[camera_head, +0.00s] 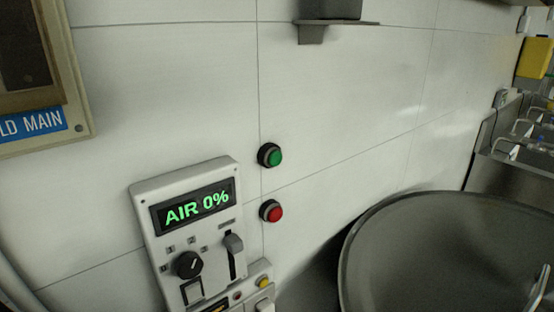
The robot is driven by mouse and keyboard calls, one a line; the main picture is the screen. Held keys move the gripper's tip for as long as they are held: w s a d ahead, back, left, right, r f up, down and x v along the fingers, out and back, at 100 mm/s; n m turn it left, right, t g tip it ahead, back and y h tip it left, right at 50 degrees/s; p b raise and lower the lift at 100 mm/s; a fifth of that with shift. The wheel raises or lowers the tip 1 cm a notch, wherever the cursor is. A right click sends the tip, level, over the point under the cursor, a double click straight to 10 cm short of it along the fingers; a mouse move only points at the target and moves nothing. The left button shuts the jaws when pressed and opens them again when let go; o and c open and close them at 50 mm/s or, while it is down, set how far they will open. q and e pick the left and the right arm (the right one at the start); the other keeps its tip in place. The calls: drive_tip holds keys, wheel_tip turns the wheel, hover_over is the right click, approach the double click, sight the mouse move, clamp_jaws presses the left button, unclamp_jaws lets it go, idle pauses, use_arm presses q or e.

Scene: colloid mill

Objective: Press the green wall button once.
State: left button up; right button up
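The green wall button (271,156) is a round green cap in a dark ring on the white tiled wall, near the middle of the head view. A red button (272,211) in a similar dark ring sits just below it. Nothing covers the green button. Neither of my grippers shows in the head view.
A control panel (147,215) with a display reading "AIR 0%", a knob and a slider is left of the red button. A large round metal vessel (388,227) stands at lower right. A framed box (75,88) is at upper left, a small shelf (345,23) at top.

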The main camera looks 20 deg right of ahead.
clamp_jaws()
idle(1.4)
